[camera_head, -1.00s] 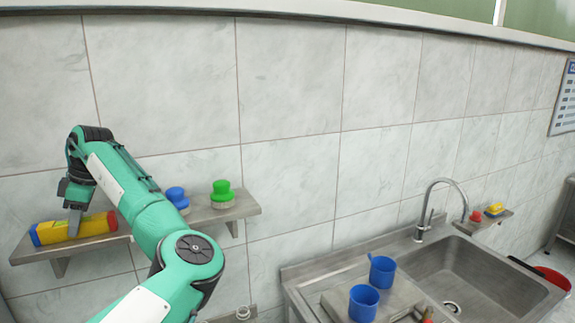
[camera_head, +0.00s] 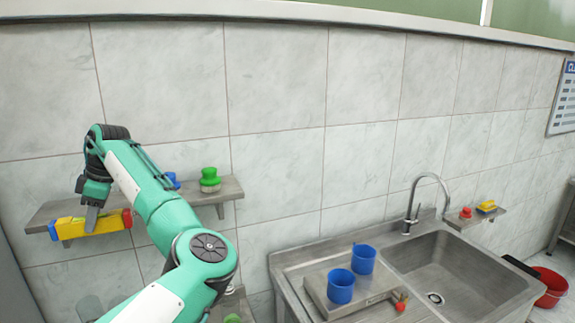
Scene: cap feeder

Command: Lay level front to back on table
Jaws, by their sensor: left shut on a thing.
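The level (camera_head: 93,223) is a yellow bar with a blue left end and a red right end. My left gripper (camera_head: 91,222) points down and is shut on its middle. The level lies roughly sideways in the picture, in front of the left part of the wall shelf, and covers part of the shelf's front edge. I cannot tell whether it still touches the shelf. No table that I can clearly make out is in view. My right gripper is not in view.
The wall shelf (camera_head: 218,192) holds a green-topped brush (camera_head: 209,180) and a blue one (camera_head: 172,180), partly behind my arm. Two blue mugs (camera_head: 341,286) stand on a grey platform beside the sink (camera_head: 450,265). A red bucket (camera_head: 552,287) stands at the right.

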